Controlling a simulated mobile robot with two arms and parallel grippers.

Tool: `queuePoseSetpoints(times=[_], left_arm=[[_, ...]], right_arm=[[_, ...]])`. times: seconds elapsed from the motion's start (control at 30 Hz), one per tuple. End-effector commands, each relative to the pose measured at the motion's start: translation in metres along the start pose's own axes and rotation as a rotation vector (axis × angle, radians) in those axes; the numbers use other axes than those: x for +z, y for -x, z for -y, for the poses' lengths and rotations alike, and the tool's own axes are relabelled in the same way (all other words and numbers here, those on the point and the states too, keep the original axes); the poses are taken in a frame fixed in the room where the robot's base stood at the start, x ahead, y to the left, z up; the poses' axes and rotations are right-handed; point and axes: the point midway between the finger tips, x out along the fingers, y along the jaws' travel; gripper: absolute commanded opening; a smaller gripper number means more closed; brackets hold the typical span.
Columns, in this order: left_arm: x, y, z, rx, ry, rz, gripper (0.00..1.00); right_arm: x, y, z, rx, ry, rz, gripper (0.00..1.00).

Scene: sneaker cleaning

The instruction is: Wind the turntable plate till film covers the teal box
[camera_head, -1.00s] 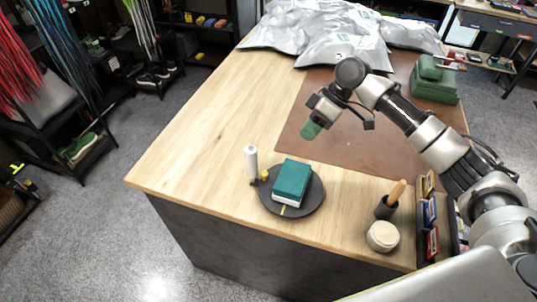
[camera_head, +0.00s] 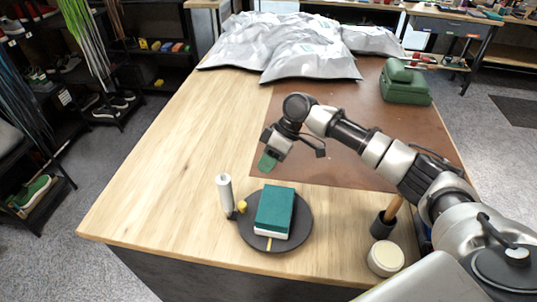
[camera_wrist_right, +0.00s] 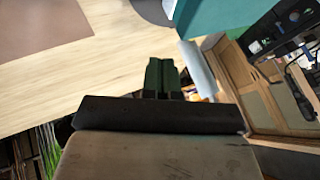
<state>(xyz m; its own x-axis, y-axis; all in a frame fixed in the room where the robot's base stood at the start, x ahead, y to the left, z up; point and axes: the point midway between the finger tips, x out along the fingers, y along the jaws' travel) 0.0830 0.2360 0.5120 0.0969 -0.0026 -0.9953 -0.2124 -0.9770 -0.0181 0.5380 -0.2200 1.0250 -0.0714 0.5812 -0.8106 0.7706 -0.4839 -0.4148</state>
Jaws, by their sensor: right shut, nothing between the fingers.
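The teal box (camera_head: 275,207) lies on the dark round turntable plate (camera_head: 299,228); its top shows plain teal, with a pale lower edge. A white upright roll (camera_head: 225,192) stands at the plate's left, with a small yellow part (camera_head: 242,206) between them. My right gripper (camera_head: 268,161), with green fingertips, is shut and empty above the table just behind the box. In the right wrist view its fingers (camera_wrist_right: 163,78) are together, the white roll (camera_wrist_right: 198,70) is close beside them, and part of the teal box (camera_wrist_right: 214,18) is beyond. My left gripper is out of view.
At the front right stand a dark holder (camera_head: 382,226) with a wooden handle and a round cream jar (camera_head: 385,257). A brown mat (camera_head: 345,165) lies behind. Silvery bags (camera_head: 300,50) and a green case (camera_head: 405,82) are at the back. The table's left side is clear.

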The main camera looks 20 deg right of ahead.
Motion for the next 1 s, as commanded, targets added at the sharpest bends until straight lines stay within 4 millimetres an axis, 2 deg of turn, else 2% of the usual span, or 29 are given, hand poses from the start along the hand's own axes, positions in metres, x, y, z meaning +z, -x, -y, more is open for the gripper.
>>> queuePoseSetpoints(times=[0.1, 0.27, 0.33, 0.5, 1.0], left_arm=[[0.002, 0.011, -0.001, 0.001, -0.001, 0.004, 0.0], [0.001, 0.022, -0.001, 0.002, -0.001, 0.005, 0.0], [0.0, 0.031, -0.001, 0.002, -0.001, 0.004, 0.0], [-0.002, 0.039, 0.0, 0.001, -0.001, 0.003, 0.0], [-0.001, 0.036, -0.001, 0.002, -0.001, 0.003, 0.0]], right_arm=[[-0.001, -0.026, 0.002, -0.004, -0.002, 0.002, 0.0], [-0.001, -0.056, 0.004, -0.002, 0.0, 0.002, 0.0], [-0.001, -0.059, 0.017, -0.001, 0.002, 0.001, 0.0], [0.0, -0.07, 0.03, 0.0, 0.0, 0.001, 0.0], [0.001, -0.076, 0.034, -0.005, 0.013, 0.007, 0.0]])
